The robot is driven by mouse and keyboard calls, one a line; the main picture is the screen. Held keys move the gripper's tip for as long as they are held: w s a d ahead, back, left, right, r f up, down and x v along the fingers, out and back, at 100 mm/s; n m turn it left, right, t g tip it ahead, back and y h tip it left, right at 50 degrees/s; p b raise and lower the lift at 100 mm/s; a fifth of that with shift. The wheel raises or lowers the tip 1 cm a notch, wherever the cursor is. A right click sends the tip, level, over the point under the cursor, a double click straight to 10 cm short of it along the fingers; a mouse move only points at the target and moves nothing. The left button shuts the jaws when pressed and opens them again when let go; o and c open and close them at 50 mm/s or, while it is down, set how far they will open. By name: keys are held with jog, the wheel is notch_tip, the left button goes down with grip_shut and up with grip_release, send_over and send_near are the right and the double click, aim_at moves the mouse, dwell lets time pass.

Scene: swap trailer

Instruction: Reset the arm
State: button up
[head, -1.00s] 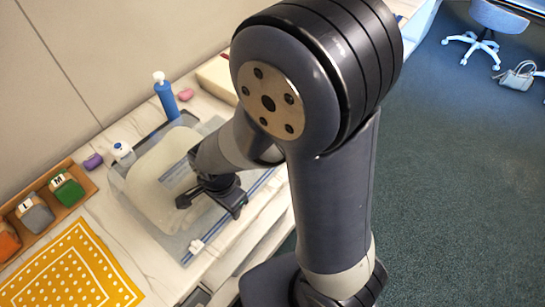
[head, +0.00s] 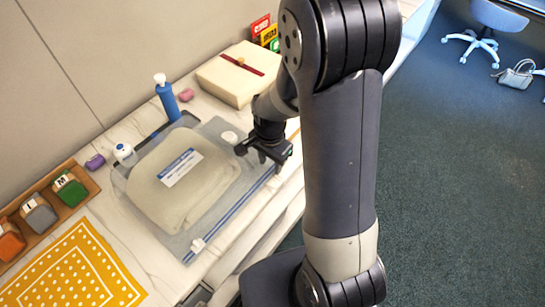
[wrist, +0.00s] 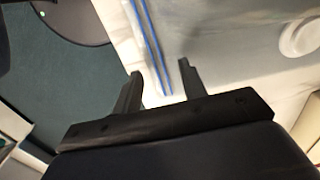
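My gripper (head: 262,154) is over the right end of a clear zip bag on the counter, above its blue zip strip. In the wrist view my gripper (wrist: 158,78) shows two black fingers spread apart with nothing between them. The bag (head: 215,226) lies flat and holds a folded beige cloth (head: 200,184) with a white and blue label. A round white valve (head: 229,137) on the bag is just left of my gripper. The valve also shows in the wrist view (wrist: 300,37).
A blue bottle (head: 167,100), a small white bottle (head: 124,154) and a cream box (head: 238,76) stand along the back. A wooden tray (head: 80,175) with coloured blocks and a yellow dotted cloth (head: 78,270) are at left. Open floor (head: 460,190) is at right.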

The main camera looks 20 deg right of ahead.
jog(key=shift+w+d, duration=0.3)
jog(key=shift+d, duration=0.1)
jog(key=shift+r, duration=0.1)
dwell(0.3)
